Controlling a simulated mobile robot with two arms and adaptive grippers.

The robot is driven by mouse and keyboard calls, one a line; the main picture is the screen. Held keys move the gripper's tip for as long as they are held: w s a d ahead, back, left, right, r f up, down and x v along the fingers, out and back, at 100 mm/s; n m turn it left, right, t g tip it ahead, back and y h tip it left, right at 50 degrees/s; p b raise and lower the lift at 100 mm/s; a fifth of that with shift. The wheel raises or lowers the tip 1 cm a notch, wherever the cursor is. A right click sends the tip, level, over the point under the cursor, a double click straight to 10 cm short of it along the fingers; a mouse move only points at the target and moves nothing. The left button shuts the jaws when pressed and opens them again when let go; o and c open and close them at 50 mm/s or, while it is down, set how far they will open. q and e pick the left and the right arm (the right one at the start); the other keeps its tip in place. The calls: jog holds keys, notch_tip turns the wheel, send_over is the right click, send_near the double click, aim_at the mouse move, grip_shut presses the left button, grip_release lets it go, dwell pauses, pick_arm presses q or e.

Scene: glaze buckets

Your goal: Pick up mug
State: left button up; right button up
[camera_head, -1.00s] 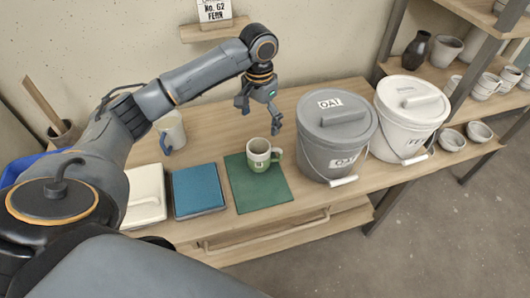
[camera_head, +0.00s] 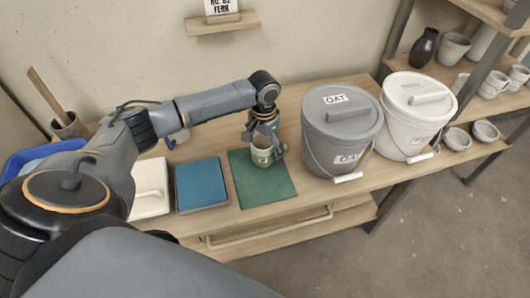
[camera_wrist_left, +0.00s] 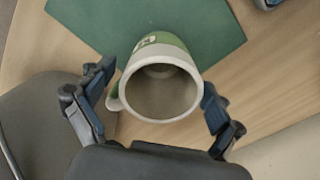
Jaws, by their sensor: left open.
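A green and cream mug (camera_head: 262,157) stands upright on the green mat (camera_head: 262,193). In the left wrist view the mug (camera_wrist_left: 162,82) shows its empty inside, with its handle at the left of the picture. My left gripper (camera_head: 264,140) is over the mug from above. In the left wrist view its fingers (camera_wrist_left: 155,95) are spread open, one on each side of the mug. The left finger is close to the handle; whether it touches cannot be told. My right gripper is not in view.
A grey lidded bucket (camera_head: 341,128) stands close to the right of the mat, with a white lidded bucket (camera_head: 413,112) beyond it. A blue tile (camera_head: 202,184) and a white lidded piece (camera_head: 150,188) lie to the left. Another cup sits behind my arm.

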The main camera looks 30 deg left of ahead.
pick_arm(q)
jog(key=c, duration=1.4)
jog(key=shift+c, duration=0.6)
jog(key=shift+r, duration=0.1)
